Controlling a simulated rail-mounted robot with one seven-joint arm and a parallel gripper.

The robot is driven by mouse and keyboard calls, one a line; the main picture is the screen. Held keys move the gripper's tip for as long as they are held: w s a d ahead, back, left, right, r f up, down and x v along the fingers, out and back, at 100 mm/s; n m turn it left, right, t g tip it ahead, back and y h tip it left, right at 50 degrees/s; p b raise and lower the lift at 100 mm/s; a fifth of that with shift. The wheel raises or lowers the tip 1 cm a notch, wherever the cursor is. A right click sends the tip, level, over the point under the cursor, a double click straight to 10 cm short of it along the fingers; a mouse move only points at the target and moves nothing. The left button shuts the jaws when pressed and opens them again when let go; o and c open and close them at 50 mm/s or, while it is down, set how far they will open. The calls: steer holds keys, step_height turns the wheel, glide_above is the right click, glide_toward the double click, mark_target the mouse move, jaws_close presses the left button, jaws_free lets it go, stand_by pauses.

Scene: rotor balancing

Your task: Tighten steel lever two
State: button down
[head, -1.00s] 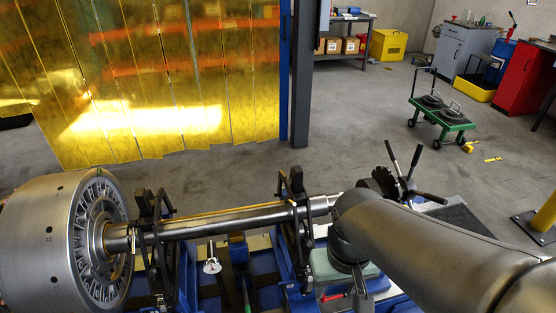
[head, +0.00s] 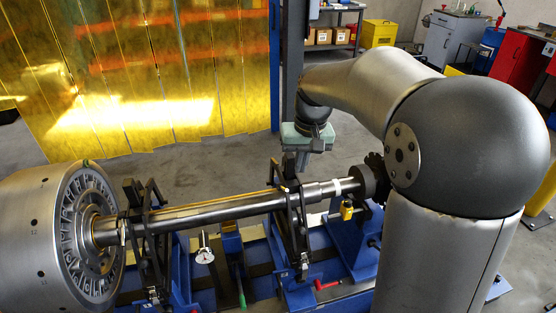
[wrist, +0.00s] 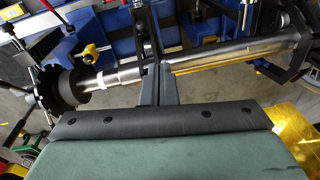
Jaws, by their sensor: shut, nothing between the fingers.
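My gripper (head: 301,162) is shut and empty. It points down beside the top of the right black bearing frame (head: 290,205), near the steel shaft (head: 220,214). In the wrist view, its fingers (wrist: 156,72) overlap the frame and shaft; I cannot tell whether they touch. No lever is clearly marked as steel lever two. A red-handled lever (head: 328,284) and a green-handled lever (head: 241,293) show low on the blue stand. The spoked hub at the shaft's right end is mostly behind my arm; part of it shows in the wrist view (wrist: 62,80).
The large rotor (head: 35,235) fills the left end of the shaft. A left black frame (head: 145,235) and a dial gauge (head: 204,256) stand along the blue stand (head: 350,235). A yellow strip curtain (head: 150,70) hangs behind. Open floor lies between curtain and stand.

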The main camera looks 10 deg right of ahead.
steer(key=w+f+b, duration=0.1)
steer(key=w, duration=1)
steer(key=shift+w+d+f+y, duration=0.3)
steer(key=shift+w+d+y, duration=0.1)
steer(key=shift+f, duration=0.1)
glide_above(283, 188)
steer(key=w+d, duration=0.2)
steer(key=w, duration=0.1)
step_height(283, 188, down, 10)
steer(key=shift+s+a+f+p, duration=0.2)
steer(key=shift+s+f+p, duration=0.15)
steer(key=shift+s+f, duration=0.35)
steer(key=shift+s+a+f+p, duration=0.2)
steer(key=shift+s+f+p, duration=0.1)
steer(key=shift+s+f, duration=0.4)
steer(key=shift+f+b, duration=0.1)
steer(key=shift+b, duration=0.2)
